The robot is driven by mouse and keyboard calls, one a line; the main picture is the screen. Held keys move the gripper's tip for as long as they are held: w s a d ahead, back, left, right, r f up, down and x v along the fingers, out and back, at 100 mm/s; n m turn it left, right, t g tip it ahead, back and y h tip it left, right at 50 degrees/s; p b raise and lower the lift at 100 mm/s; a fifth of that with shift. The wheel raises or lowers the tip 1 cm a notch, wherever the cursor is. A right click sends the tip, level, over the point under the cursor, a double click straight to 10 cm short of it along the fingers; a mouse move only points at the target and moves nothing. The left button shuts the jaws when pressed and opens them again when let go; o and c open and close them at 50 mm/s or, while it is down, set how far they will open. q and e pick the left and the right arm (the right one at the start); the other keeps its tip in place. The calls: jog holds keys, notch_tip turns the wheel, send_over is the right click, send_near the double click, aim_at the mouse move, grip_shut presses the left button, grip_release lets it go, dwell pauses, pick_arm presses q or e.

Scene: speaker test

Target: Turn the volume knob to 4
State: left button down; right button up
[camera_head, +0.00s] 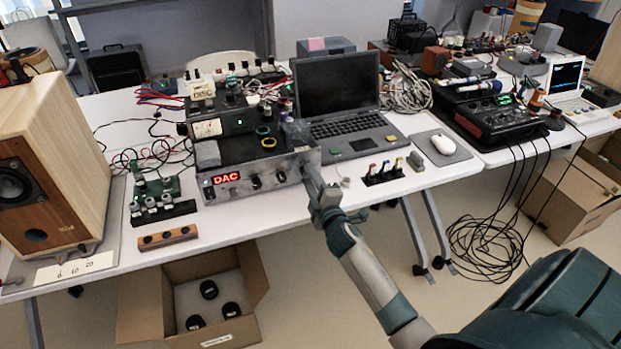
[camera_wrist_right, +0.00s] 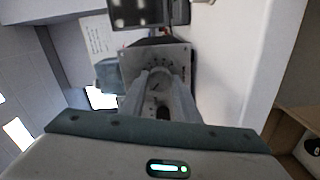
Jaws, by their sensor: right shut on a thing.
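The grey amplifier (camera_head: 268,183) with a red "DAC" display stands at the front of the table, small dark knobs along its front panel. My right gripper (camera_head: 313,184) is at the right end of this panel. In the right wrist view the gripper (camera_wrist_right: 160,80) is shut on the volume knob (camera_wrist_right: 159,84), its fingers on either side. A grey plate (camera_wrist_right: 131,66) with dial marks lies behind the fingers. The fingers hide much of the knob, and I cannot read its setting. The knob is hidden in the head view. My left gripper is not in view.
A wooden speaker (camera_head: 75,165) stands at the left. A laptop (camera_head: 340,100), a mouse (camera_head: 443,144) and a small rack of coloured plugs (camera_head: 384,172) are right of the amplifier. An open cardboard box (camera_head: 250,270) is below the table edge. Cables hang at the right.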

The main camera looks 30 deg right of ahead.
jog(key=m, duration=0.2)
jog(key=shift+m, duration=0.7)
jog(key=shift+f+m+p, duration=0.1)
jog(key=shift+m+p, duration=0.2)
jog(key=shift+m, duration=0.1)
jog(key=o, duration=0.9)
jog(key=shift+o, duration=0.8)
pick_arm(q)
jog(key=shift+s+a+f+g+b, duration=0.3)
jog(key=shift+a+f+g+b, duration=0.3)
jog(key=shift+b, duration=0.45)
pick_arm(e)
jog(key=v, duration=1.7)
jog(key=shift+s+a, duration=0.15)
jog(key=shift+s, duration=0.05)
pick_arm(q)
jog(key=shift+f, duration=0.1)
